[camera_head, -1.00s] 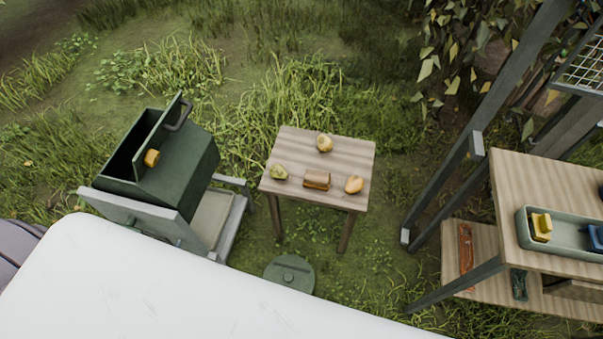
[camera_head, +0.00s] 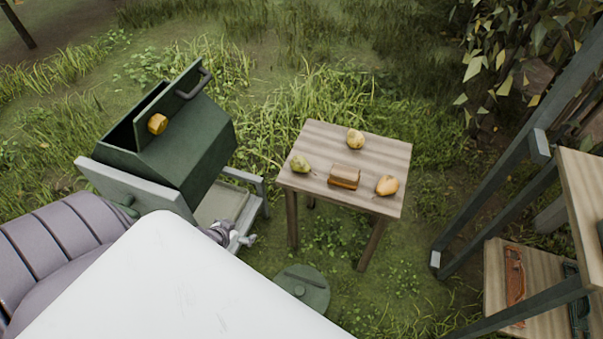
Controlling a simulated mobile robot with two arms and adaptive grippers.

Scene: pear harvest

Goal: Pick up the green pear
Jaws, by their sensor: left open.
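The green pear (camera_head: 300,164) lies on the left side of a small wooden table (camera_head: 327,136), its stem pointing right. My left gripper (camera_head: 249,240) shows small at the edge of my white body, low and left of the table. It is open and apart from the pear, with nothing seen between its fingers; part of it is hidden behind my body. My right gripper is out of view.
A brown block (camera_head: 344,176) and two yellowish pears, one at the back (camera_head: 355,139) and one at the right (camera_head: 387,185), share the table. A green box (camera_head: 190,150) stands left. A round green lid (camera_head: 303,288) lies on the grass. Shelving (camera_head: 580,190) stands right.

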